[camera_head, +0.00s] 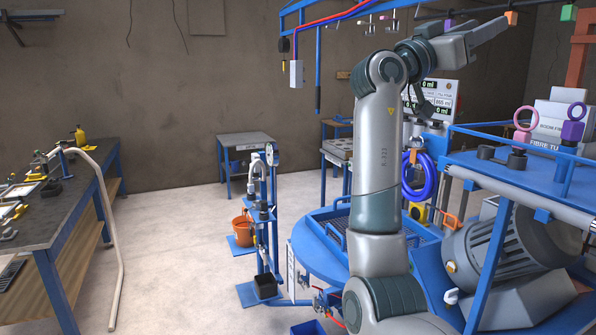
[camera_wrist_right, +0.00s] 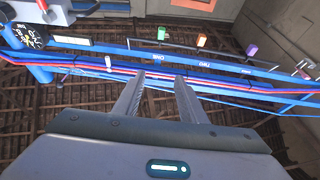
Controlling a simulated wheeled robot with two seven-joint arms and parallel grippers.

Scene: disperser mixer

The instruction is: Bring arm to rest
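My right arm (camera_head: 378,165) stands raised in the head view, its forearm bending right at the top. My right gripper (camera_head: 493,28) is high up near the overhead blue frame and points right. In the right wrist view its two fingers (camera_wrist_right: 158,85) are apart with nothing between them, so it is open and empty. Beyond the fingers are blue overhead rails (camera_wrist_right: 220,72). I cannot tell the exact gap between fingers and rails. My left arm and gripper are out of view.
A blue machine frame (camera_head: 500,172) with a grey motor (camera_head: 510,250) stands at right. A display panel (camera_head: 440,98) is behind my arm. Coloured blocks, including an orange one (camera_head: 511,18), are on the overhead rails.

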